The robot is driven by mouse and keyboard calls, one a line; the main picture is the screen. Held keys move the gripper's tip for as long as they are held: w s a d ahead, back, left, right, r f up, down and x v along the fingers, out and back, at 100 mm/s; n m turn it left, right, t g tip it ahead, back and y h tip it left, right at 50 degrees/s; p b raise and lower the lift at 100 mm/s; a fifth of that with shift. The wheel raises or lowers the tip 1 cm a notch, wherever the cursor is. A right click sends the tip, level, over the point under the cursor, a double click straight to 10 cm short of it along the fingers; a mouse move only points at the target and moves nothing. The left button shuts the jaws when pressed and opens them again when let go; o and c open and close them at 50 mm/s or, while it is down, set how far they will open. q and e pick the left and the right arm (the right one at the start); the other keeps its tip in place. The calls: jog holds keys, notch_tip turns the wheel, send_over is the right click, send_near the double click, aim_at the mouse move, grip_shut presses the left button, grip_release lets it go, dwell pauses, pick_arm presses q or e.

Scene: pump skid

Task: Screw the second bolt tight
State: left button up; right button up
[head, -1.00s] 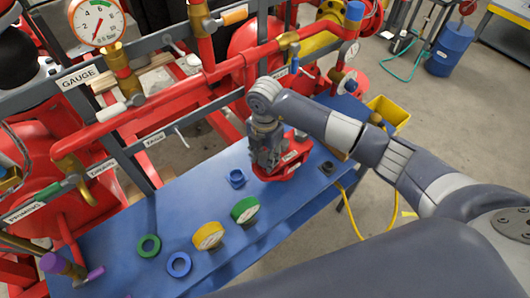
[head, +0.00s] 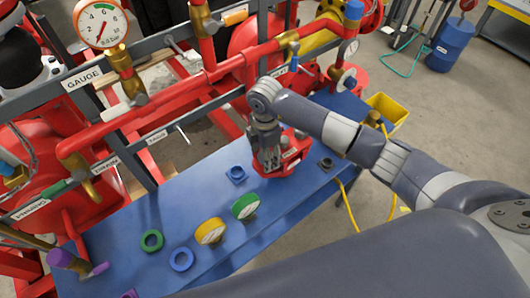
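A red fixture (head: 291,152) with white labels stands on the blue bench top. My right gripper (head: 268,160) points straight down over its left part, with the fingertips at or just above it. The gripper's fingers hide what lies between them, so I cannot tell whether they are open or shut on a bolt. No bolt can be made out clearly; any bolt there is hidden or too small to see. My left gripper is not in view.
The blue bench (head: 178,210) carries a green ring (head: 151,241), a blue ring (head: 181,259), a yellow-rimmed gauge (head: 210,231), a green-rimmed gauge (head: 245,206) and a blue socket (head: 237,174). Red pipework (head: 150,110) and a gauge (head: 101,24) stand behind. A yellow bin (head: 388,110) is at right.

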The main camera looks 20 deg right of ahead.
notch_tip(320, 180, up, 12)
dwell(0.5)
dwell(0.6)
